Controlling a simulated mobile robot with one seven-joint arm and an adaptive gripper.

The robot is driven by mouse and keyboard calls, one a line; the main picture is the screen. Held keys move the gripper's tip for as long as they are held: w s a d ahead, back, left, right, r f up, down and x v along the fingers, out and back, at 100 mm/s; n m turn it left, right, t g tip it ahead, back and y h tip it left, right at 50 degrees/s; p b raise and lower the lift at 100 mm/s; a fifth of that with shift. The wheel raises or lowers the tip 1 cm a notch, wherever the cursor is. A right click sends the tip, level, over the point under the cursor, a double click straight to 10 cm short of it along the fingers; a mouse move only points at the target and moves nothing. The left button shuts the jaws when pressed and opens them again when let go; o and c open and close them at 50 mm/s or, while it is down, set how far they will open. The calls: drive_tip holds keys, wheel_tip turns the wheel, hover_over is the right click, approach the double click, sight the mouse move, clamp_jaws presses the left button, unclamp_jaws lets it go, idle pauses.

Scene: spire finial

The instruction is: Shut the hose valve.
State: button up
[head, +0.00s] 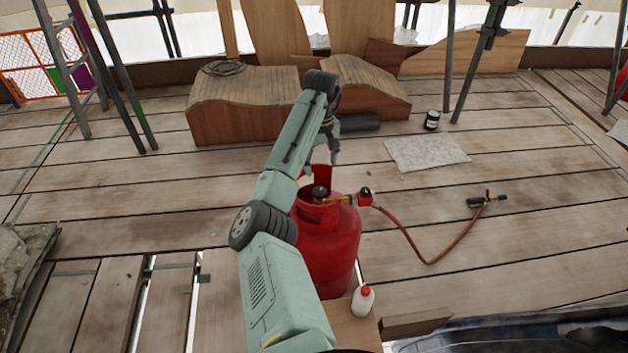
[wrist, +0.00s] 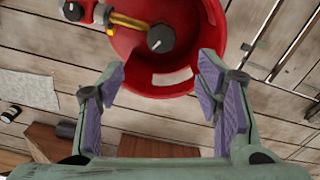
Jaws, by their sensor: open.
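A red gas cylinder (head: 332,250) stands upright on the planks, with an open collar around its top. Inside the collar is a dark round knob with a pale mark (wrist: 160,38); it also shows in the head view (head: 320,192). A brass fitting (wrist: 126,21) runs from it to a second dark knob with a pale mark, on a red body (head: 366,196), outside the collar; it shows at the wrist view's upper left (wrist: 73,10). An orange-red hose (head: 412,247) leaves there. My gripper (wrist: 163,75) is open and empty above the collar, its fingers apart from both knobs.
The hose ends at a torch (head: 487,200) on the planks at right. A white bottle with a red cap (head: 362,300) stands near the cylinder's foot. Wooden blocks (head: 240,105), a grey slab (head: 426,152) and a dark can (head: 432,120) lie behind. Planks at right are mostly clear.

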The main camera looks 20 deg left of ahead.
sight(320, 191)
wheel_tip(320, 191, down, 11)
drive_tip(key=shift+s+r+p, duration=0.1)
drive_tip(key=shift+s+p, duration=0.05)
drive_tip(key=shift+p, duration=0.65)
drive_tip(key=shift+c, duration=0.5)
drive_tip(key=c, duration=1.1)
